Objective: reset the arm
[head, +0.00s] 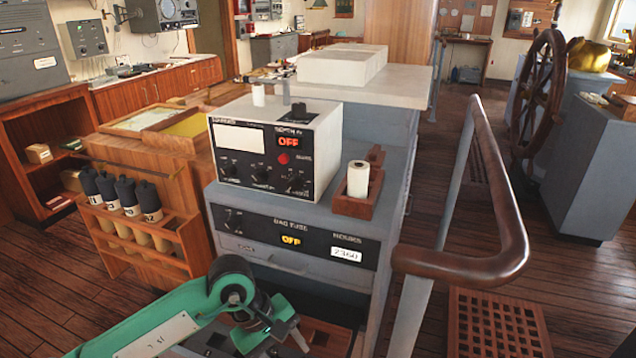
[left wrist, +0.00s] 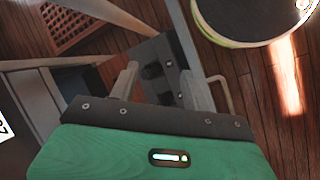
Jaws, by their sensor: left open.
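My left arm, green with dark joints, comes into the head view at the bottom, bent in front of the grey console (head: 225,250). My right gripper is not in view.
An instrument box (head: 275,150) and a paper roll in a wooden holder (head: 358,180) stand on the console. A wooden rack (head: 150,245) holds several dark-capped cylinders at left. A handrail (head: 500,190) runs at right, near a floor grating (head: 497,325). A ship's wheel (head: 540,95) stands farther right.

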